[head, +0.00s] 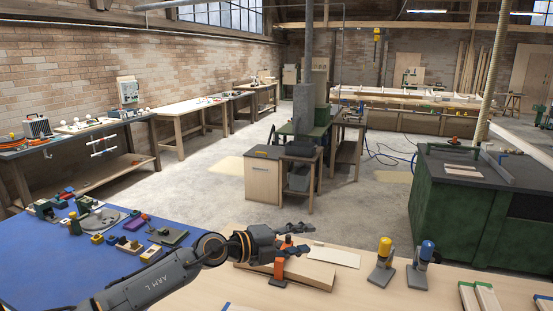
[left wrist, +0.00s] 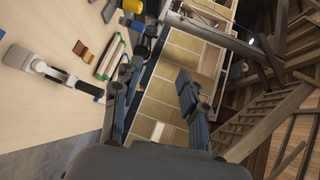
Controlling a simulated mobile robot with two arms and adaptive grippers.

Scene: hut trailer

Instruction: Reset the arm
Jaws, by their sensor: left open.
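My left arm comes in from the lower left in the head view and reaches over the workbench. Its gripper (head: 294,236) is above the bench, over an orange clamp (head: 280,268) and a light wooden board (head: 312,273). In the left wrist view the two fingers of the left gripper (left wrist: 155,95) are spread apart with nothing between them. My right gripper does not show in either view.
A blue mat (head: 40,262) with several small tools covers the bench's left part. A yellow-topped tool (head: 382,262) and a blue-topped tool (head: 420,266) stand right of the gripper. A green cabinet (head: 455,225) stands beyond. Concrete floor (head: 215,185) lies open behind the bench.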

